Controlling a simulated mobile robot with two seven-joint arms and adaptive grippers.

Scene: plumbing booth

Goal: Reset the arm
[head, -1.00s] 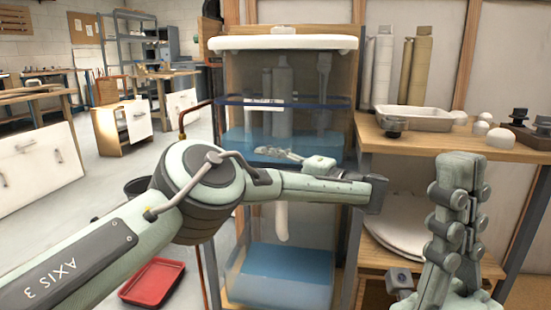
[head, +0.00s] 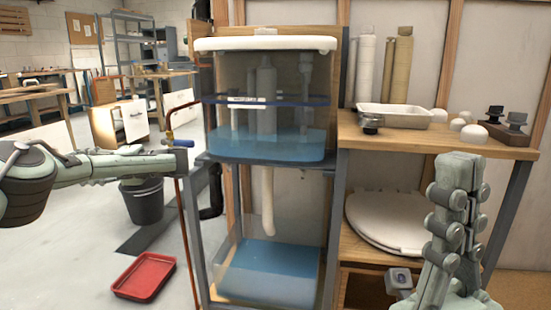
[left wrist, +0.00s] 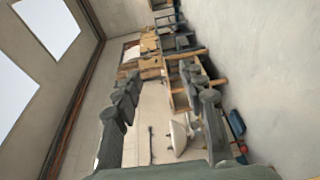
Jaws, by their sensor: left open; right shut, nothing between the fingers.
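My left arm (head: 90,168) comes in from the left of the head view, its far end beside the left edge of the clear cistern stand. The left gripper (left wrist: 163,115) shows in the left wrist view with its fingers apart and nothing held between them. My right gripper (head: 456,180) stands upright at the lower right of the head view, in front of the shelf. Its fingers are together and hold nothing.
The clear tank (head: 265,148) with blue water and a white lid (head: 265,44) stands mid-view. A wooden shelf (head: 440,142) at right bears a white tray (head: 400,116) and fittings. A red tray (head: 147,277) and dark bucket (head: 142,202) are on the floor.

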